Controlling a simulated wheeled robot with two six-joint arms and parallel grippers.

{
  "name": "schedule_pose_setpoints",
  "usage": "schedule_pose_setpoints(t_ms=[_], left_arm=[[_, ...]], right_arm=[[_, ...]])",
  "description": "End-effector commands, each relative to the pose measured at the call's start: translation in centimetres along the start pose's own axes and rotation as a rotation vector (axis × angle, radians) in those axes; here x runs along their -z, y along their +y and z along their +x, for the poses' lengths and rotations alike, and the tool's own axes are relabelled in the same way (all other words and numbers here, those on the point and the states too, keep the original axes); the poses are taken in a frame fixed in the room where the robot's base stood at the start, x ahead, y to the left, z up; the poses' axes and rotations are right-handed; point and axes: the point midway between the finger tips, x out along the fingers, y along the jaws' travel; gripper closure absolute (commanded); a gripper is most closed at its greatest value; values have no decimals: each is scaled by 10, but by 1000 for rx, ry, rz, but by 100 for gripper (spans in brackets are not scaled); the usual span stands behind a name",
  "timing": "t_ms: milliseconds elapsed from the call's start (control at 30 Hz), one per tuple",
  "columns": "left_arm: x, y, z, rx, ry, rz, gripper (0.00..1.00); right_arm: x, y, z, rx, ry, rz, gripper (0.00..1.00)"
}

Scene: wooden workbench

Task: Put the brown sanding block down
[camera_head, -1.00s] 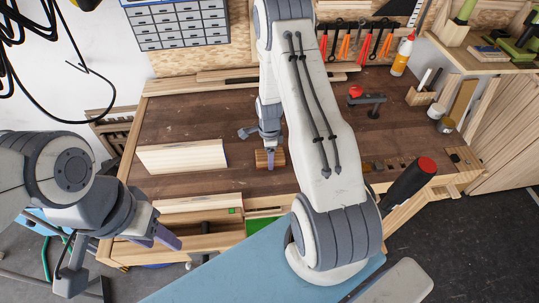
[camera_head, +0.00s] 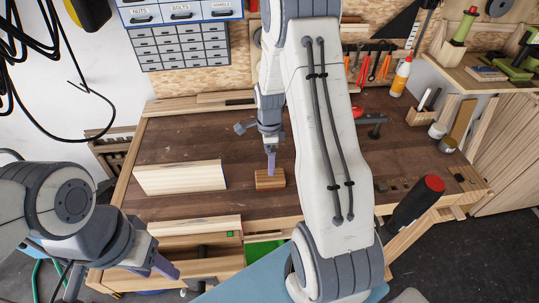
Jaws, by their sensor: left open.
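The brown sanding block (camera_head: 270,180), striped wood, lies flat on the dark bench top (camera_head: 320,190), right of a pale board. My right gripper (camera_head: 271,172) points down at the block's back edge; its purple fingers overlap the block's top in the picture. They line up edge-on, so I cannot tell whether they touch it or how far apart they are. My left gripper (camera_head: 154,268) is open and empty at the lower left, in front of the bench, far from the block.
The pale board (camera_head: 180,178) stands on the bench to the left. A red-topped dark clamp (camera_head: 371,120) is at the back right, beyond my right arm. A glue bottle (camera_head: 401,77) stands further back. Bench space between board and block is clear.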

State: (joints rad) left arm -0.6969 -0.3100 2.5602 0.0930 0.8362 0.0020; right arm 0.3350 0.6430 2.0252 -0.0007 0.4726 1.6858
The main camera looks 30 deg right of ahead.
Motion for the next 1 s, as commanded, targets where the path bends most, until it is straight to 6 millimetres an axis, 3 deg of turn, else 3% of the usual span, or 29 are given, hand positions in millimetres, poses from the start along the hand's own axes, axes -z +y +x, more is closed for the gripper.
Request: schedule_pose_setpoints(t_ms=[133,367,467,533,667,767,900,1000], left_arm=[[0,0,5,0,0,0,50],[0,0,5,0,0,0,50],[0,0,5,0,0,0,50],[0,0,5,0,0,0,50],[0,0,5,0,0,0,50],[0,0,5,0,0,0,50],[0,0,5,0,0,0,50],[0,0,5,0,0,0,50]], right_arm=[[0,-1,-17,2,0,0,0],[-2,1,-26,-1,0,-11,0],[-21,10,-38,5,-3,-128,0],[-48,26,-55,12,-8,-316,0],[-112,90,-99,28,-20,-870,0],[-145,157,-128,41,-34,-1364,0],[-157,242,-153,62,-53,-1985,0],[-152,284,-161,77,-66,-2317,0]])
